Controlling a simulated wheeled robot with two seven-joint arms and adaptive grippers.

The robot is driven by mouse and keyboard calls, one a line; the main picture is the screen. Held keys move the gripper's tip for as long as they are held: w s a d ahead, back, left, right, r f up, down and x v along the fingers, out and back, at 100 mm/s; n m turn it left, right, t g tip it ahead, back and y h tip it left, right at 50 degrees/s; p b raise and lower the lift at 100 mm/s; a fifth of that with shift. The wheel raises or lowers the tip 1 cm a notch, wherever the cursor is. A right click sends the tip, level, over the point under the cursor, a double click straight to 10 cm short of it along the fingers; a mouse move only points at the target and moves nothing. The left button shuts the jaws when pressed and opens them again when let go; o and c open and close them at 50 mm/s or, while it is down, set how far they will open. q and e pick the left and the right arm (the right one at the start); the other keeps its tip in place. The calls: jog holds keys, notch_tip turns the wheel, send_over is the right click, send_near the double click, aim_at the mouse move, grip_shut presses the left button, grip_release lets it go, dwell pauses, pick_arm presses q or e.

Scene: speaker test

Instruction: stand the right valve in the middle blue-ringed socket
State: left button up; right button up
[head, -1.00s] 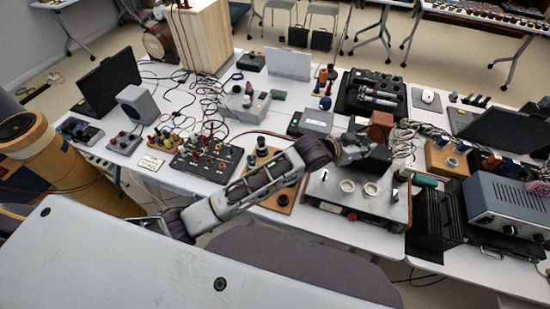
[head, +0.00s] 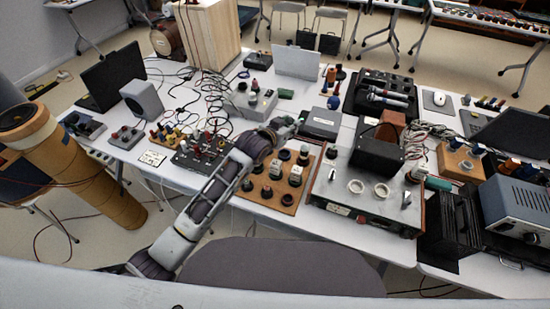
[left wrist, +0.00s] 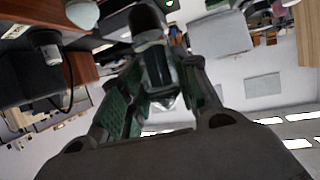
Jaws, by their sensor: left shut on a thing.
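My left gripper (head: 288,122) reaches across the table and is above the back edge of the wooden socket board (head: 272,205). In the left wrist view its green-lined fingers (left wrist: 158,88) are shut on a valve (left wrist: 157,66) with a dark end and a shiny, glassy body. In the head view the held valve is too small and covered to make out. The board carries several dark round sockets and upright pieces; I cannot tell blue rings on them. My right gripper is not in view.
To the right stands a metal-topped unit (head: 335,190) with two white rings and a black box (head: 377,155) at its back. A panel with red and black leads (head: 190,165) is left of the board.

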pick_arm(q)
jog(key=shift+w+a+f, duration=0.1)
jog(key=shift+a+f, duration=0.05)
jog(key=shift+a, duration=0.5)
notch_tip(320, 180, down, 6)
jog(key=shift+y, duration=0.3)
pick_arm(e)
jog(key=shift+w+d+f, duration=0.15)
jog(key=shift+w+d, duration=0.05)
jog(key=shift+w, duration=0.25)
pick_arm(q)
jog(key=shift+f, duration=0.15)
